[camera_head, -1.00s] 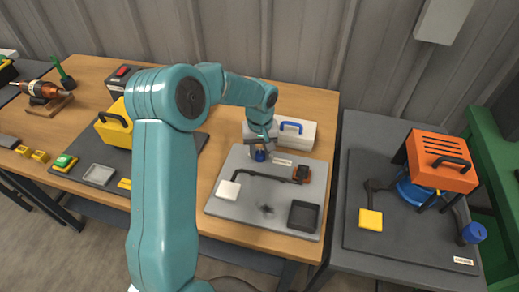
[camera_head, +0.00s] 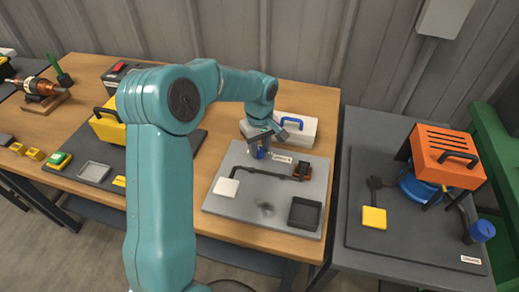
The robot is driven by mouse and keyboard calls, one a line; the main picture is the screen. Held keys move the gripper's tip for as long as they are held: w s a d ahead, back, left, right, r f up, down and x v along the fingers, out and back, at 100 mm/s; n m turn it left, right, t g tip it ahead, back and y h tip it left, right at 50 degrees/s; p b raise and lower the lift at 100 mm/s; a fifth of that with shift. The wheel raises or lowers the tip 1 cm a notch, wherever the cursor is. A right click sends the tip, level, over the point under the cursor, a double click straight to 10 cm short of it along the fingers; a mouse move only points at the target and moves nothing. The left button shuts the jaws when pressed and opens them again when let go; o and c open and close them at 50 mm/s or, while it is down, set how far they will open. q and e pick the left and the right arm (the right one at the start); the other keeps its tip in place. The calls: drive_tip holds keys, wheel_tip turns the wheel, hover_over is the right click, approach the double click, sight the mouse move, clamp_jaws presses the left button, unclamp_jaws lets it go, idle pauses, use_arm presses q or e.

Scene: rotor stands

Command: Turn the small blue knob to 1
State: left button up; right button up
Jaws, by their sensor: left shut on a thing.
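The small blue knob (camera_head: 259,154) is on the back part of a grey board (camera_head: 228,208) on the wooden table. My left gripper (camera_head: 262,147) reaches down over it from the left and is shut on it. The jaws hide part of the knob, and its pointer and numbers are too small to read. A white label lies just right of the knob. My right gripper is not in view.
A white case with a blue handle (camera_head: 292,124) stands close behind. A larger blue knob (camera_head: 482,231) is on the right bench.

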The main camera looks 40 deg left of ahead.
sight(259, 150)
use_arm(q)
drive_tip(key=n+b, duration=0.2)
drive_tip(key=n, duration=0.2)
drive_tip(key=shift+f+n, duration=0.1)
drive_tip(key=shift+n, duration=0.2)
drive_tip(key=n+b, duration=0.1)
drive_tip(key=n, duration=0.3)
drive_tip(key=shift+n, duration=0.4)
drive_tip(key=o, duration=1)
drive_tip(key=shift+o, duration=0.2)
wheel_tip(259, 150, up, 16)
drive_tip(key=p, duration=0.2)
drive_tip(key=shift+r, duration=0.25)
drive_tip(key=shift+s+f, duration=0.1)
